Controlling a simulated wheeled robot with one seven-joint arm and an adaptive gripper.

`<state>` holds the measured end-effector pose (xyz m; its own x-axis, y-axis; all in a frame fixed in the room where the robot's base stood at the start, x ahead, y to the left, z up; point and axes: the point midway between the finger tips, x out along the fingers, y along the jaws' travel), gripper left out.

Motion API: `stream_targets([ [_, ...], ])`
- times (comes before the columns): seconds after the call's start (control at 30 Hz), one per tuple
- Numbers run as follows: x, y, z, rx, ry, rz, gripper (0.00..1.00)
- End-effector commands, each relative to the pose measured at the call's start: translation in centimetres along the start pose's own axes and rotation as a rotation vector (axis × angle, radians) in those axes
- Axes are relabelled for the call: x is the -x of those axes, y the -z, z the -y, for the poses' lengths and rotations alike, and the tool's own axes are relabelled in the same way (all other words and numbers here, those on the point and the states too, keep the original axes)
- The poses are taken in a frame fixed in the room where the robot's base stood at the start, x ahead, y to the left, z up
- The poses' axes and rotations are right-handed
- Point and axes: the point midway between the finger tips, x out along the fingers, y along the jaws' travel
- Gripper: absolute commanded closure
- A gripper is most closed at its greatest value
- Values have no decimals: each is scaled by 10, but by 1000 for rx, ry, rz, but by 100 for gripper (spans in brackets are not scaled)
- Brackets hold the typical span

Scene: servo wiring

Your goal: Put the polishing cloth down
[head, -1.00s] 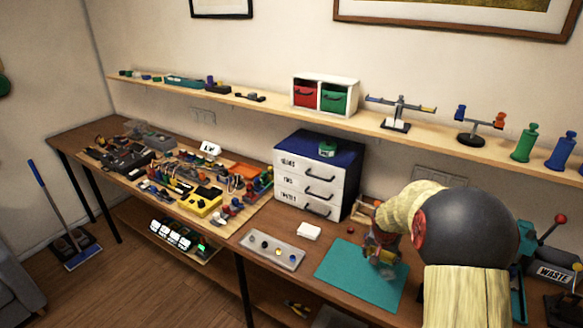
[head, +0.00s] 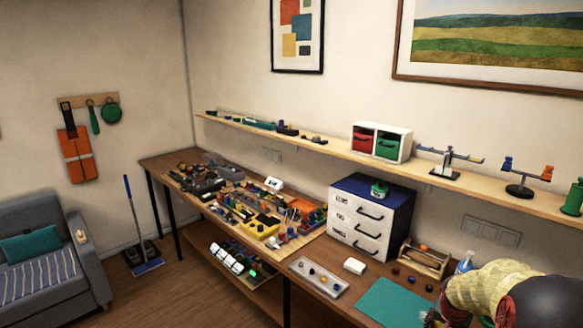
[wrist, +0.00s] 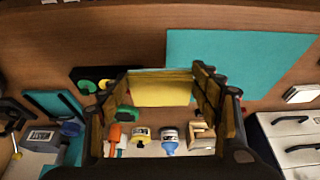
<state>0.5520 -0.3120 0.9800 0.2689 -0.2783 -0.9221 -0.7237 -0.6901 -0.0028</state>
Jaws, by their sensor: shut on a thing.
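The polishing cloth (wrist: 160,92) is a yellow sheet between my fingers in the wrist view. My gripper (wrist: 166,74) is shut on it, with one finger on each side. Beneath is the brown bench top; a teal mat (wrist: 240,62) lies up and to the right of the cloth in that view. The mat also shows at the bottom of the head view (head: 392,303), left of my arm. There my gripper is mostly cut off by the lower edge, and I cannot make out the cloth.
A white drawer unit (head: 365,228) with a blue top stands behind the mat. A wooden caddy (head: 425,260) and a bottle (head: 464,263) are near my arm. A grey waste bin (wrist: 40,140) is at the left in the wrist view. A crowded wiring board (head: 285,247) fills the bench further left.

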Motion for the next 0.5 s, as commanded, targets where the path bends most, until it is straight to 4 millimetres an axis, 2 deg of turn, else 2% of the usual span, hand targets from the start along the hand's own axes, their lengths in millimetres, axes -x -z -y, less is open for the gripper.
stream_targets([
  [0.27, -5, -1, 9, 99, 41, 2, 60],
  [0.43, -12, -19, 19, 189, 78, 3, 60],
  [0.5, -14, -34, 33, 246, 102, 4, 60],
])
